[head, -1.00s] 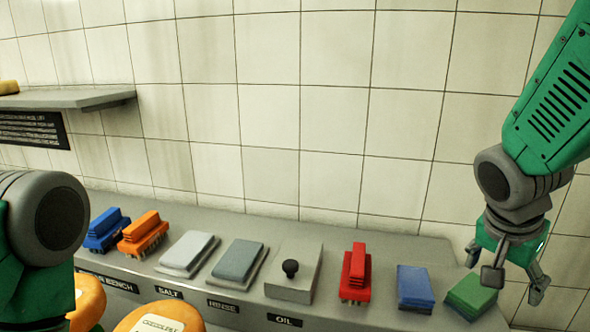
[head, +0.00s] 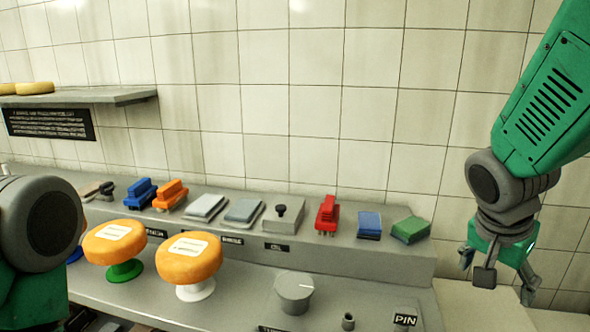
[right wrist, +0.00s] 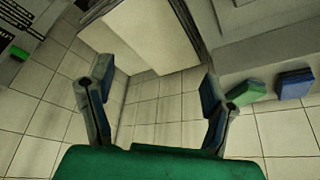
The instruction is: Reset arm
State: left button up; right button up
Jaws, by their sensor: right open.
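My right gripper (head: 497,277) hangs at the right of the head view, fingers pointing down, beside the right end of the bench. It is open and empty. In the right wrist view its two fingers (right wrist: 153,100) stand wide apart with only tiled surface and a pale block between them. My left arm shows at the left edge of the head view, but its gripper is out of frame.
Two orange cheese wheels (head: 114,242) (head: 195,258) stand on a green and a white pedestal. Brushes, pads and a green block (head: 411,229) line the raised ledge (head: 330,250). A wall shelf (head: 80,98) holds more wheels.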

jog(key=s+a+f+n+y+b, duration=0.1)
jog(key=s+f+n, duration=0.1)
jog(key=f, duration=0.6)
jog(key=s+a+f+n+g+y+b, duration=0.1)
jog(key=s+f+n, duration=0.15)
jog(key=f, duration=0.65)
jog(key=s+a+f+n+b, duration=0.2)
jog(key=f+n, duration=0.1)
jog(key=f, duration=0.5)
jog(key=s+a+f+n+y+b, duration=0.2)
jog(key=s+f+n, duration=0.3)
jog(key=s+f, duration=0.9)
jog(key=shift+s+f+g+b, duration=0.3)
jog(key=shift+s+f, duration=0.1)
jog(key=shift+f, duration=0.4)
jog(key=shift+n, duration=0.25)
